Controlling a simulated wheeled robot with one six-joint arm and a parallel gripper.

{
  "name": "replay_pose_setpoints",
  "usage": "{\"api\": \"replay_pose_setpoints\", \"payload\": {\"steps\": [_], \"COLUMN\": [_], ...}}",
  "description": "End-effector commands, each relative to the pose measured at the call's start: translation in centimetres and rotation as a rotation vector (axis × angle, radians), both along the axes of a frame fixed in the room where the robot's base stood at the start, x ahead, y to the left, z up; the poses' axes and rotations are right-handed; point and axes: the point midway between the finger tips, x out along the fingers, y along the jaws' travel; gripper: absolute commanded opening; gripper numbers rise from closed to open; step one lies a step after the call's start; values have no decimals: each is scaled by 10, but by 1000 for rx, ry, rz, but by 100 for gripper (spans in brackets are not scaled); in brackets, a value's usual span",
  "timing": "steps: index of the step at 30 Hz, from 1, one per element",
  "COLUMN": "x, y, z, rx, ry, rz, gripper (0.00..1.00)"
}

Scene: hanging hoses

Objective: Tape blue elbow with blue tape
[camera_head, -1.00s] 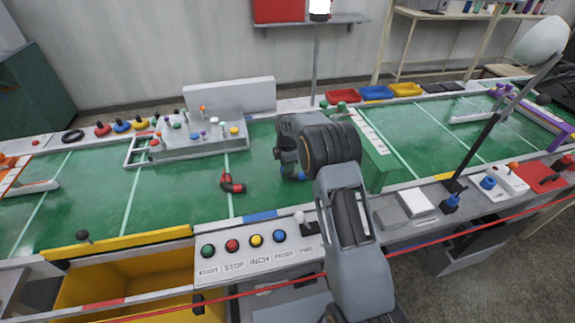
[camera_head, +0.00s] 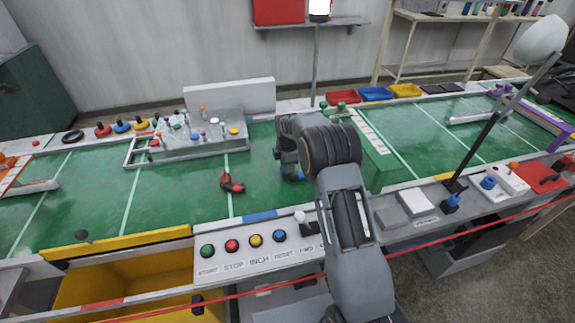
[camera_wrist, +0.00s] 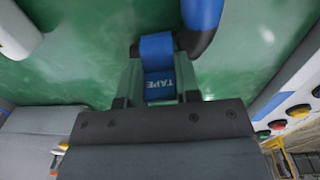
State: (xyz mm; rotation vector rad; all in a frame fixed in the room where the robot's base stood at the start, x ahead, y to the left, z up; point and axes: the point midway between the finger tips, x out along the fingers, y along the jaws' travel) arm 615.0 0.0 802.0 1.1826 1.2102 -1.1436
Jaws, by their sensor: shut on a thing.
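My gripper (camera_wrist: 159,88) is shut on a blue piece marked TAPE (camera_wrist: 158,52), which lies between its two fingers in the wrist view. The blue elbow (camera_wrist: 203,14), a curved pipe with a blue end and a dark bend, is just right of the tape at the top edge. Only part of it shows, and I cannot tell whether the tape touches it. In the head view my gripper (camera_head: 289,163) is low over the green surface, mostly hidden by my arm. A little blue shows beside it, too small to identify.
A red elbow (camera_head: 231,183) lies left of my gripper on the green belt (camera_head: 180,187). A grey fixture (camera_head: 190,145) with coloured knobs stands behind it. A button panel (camera_head: 255,250) lines the front edge. A green block (camera_head: 378,165) stands to the right. The belt's left part is largely clear.

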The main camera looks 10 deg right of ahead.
Motion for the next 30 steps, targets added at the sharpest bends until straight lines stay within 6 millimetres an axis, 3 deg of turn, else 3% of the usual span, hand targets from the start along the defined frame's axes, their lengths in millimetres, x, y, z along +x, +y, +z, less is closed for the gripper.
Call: {"api": "replay_pose_setpoints", "payload": {"steps": [1,5,6,15,23,30], "x": [-8,-8,-8,-8,-9,-8], "y": [-1,-1,-1,-1,-2,-2], "z": [-22,-22,-22,-22,-20,11], "rx": [-1,-1,-1,-1,-2,-3], "ry": [33,33,33,37,39,29], "rz": [0,0,0,0,0,-1], "gripper": [7,7,33,60,60,60]}}
